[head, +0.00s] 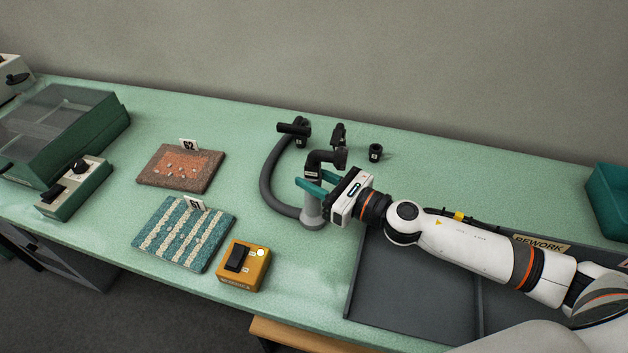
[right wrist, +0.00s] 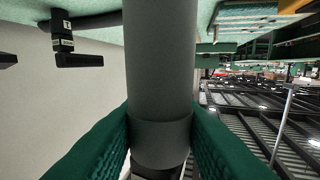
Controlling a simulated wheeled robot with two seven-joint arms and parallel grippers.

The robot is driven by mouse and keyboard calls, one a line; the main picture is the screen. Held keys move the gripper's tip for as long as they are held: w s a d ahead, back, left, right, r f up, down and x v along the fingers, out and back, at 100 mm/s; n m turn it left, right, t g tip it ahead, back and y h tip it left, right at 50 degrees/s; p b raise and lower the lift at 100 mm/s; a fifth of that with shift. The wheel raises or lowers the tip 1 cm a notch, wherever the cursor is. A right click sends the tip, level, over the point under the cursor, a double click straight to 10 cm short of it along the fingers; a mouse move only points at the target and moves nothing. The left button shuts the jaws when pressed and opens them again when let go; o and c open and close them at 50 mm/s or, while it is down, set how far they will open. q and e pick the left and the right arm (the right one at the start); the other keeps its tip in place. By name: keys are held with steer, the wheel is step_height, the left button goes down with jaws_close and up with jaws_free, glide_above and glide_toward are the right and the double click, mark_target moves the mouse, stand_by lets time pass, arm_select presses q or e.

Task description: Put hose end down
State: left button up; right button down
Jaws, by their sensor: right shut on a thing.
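A dark grey hose (head: 269,180) curves over the bench from the back to a light grey upright tube (head: 313,208). A black elbow nozzle (head: 326,160) sits on top of the tube. My right gripper (head: 312,189) has its green fingers shut around the tube, just below the elbow. In the right wrist view the grey tube (right wrist: 160,70) stands between both fingers, with a collar at the grip. The tube's foot is at the bench, but I cannot tell whether it touches. My left gripper is not in view.
Black nozzle fittings (head: 338,134) stand behind the gripper, with a small black cap (head: 375,152) to the right. Two tufted samples (head: 180,168) (head: 184,234) and a yellow switch box (head: 244,265) lie left. A dark tray (head: 400,290) marked REWORK is under my right arm.

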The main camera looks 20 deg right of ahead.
steer(key=shift+f, duration=0.1)
steer(key=c, duration=1.1)
jaws_free()
steer(key=shift+o, duration=0.2)
steer(key=shift+r, duration=0.2)
steer(key=shift+s+d+f, duration=0.2)
steer(key=b+v, duration=0.7)
steer(key=v, duration=0.4)
steer(key=shift+s, duration=0.2)
steer(key=shift+r, duration=0.1)
